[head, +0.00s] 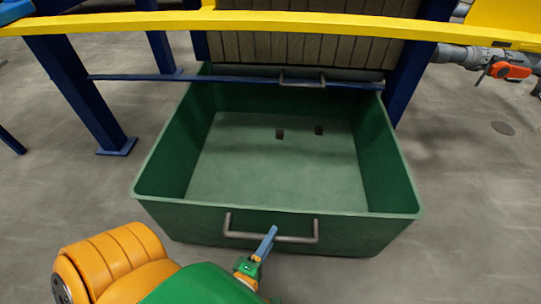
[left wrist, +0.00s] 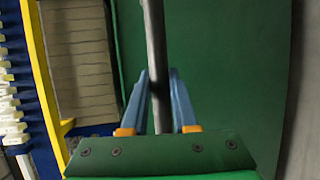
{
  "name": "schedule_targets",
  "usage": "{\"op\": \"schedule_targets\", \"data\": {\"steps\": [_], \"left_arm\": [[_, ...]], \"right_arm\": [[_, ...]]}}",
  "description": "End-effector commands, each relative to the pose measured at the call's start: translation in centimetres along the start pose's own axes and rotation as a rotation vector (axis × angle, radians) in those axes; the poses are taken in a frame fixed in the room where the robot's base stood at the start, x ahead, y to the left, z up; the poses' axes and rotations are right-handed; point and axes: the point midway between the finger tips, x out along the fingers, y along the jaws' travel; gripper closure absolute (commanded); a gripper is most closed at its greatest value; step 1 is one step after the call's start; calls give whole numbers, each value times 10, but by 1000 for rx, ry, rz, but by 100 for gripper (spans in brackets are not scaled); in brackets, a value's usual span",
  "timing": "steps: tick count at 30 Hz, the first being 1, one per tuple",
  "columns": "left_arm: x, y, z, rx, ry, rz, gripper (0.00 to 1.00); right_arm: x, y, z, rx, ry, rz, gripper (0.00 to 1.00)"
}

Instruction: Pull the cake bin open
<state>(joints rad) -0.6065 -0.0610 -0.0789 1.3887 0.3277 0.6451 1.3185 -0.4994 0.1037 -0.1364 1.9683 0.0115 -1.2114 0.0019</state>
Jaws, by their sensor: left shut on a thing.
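The cake bin (head: 160,160) is a green open-topped box on the floor below the filter press. It stands well out in front of the press, with its far end near the frame. A grey bar handle (head: 300,239) is fixed on its near wall. My left gripper (head: 270,237) is at the middle of this handle. In the left wrist view, the blue fingers of my left gripper (left wrist: 160,95) are shut on the handle bar (left wrist: 155,50), one on each side. Two small dark lumps (head: 280,134) lie on the bin's floor. My right gripper is not in view.
A yellow rail (head: 120,24) crosses above the bin. Blue legs (head: 85,95) stand at its far left and right. A thin blue bar (head: 220,79) with a second handle crosses the far end. A pipe with an orange valve handle (head: 510,71) is at right. Grey floor is clear on both sides.

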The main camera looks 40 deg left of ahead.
Motion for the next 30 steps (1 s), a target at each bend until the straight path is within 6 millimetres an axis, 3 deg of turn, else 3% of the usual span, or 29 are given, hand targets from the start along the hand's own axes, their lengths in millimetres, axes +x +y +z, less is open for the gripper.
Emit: {"op": "schedule_targets", "data": {"steps": [5,6,8,9,17,25,30], "left_arm": [[0,-2,0,0,0,-7,100],[0,-2,0,-1,0,-6,62],[0,-2,0,0,0,-6,46],[0,-2,0,0,0,-5,43],[-1,-1,0,0,0,-3,43],[-52,0,0,0,0,-8,43],[-70,-1,0,0,0,-5,43]], "right_arm": [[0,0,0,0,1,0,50],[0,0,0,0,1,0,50],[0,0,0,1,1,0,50],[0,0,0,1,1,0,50],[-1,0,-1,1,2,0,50],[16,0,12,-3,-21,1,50],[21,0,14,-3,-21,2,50]]}}
